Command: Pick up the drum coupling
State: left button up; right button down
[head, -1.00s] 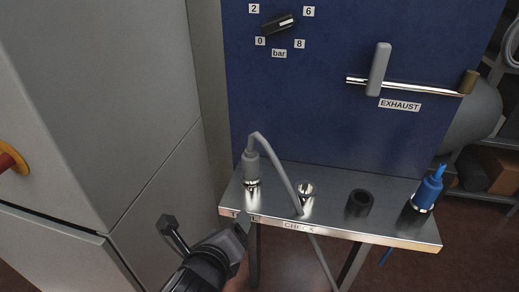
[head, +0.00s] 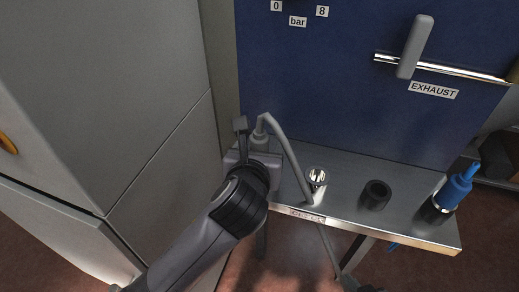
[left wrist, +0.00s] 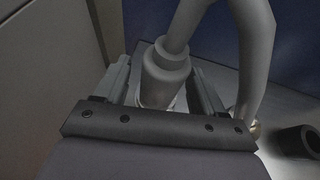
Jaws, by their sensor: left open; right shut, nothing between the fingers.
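A grey coupling on a thick grey hose, which seems to be the drum coupling (left wrist: 163,75), stands upright at the left end of the metal shelf. In the head view its top (head: 259,140) shows above my left gripper (head: 252,160). The left wrist view shows the open fingers on either side of the coupling's body, with small gaps visible. The coupling's lower end is hidden behind the gripper's dark front edge. My right gripper cannot be made out.
The metal shelf (head: 347,208) also carries a shiny open socket (head: 317,183), a black ring-shaped socket (head: 376,196) and a blue coupling (head: 455,190). The grey hose (head: 285,155) arcs right and hangs past the shelf front. A blue panel (head: 330,90) rises behind; a grey cabinet (head: 110,90) stands left.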

pick_arm(q)
jog(key=shift+w+d+f, duration=0.1)
jog(key=shift+w+f, duration=0.15)
jog(key=shift+w, duration=0.4)
jog(key=c, duration=1.2)
jog(key=shift+o, duration=0.2)
jog(key=shift+r, duration=0.1)
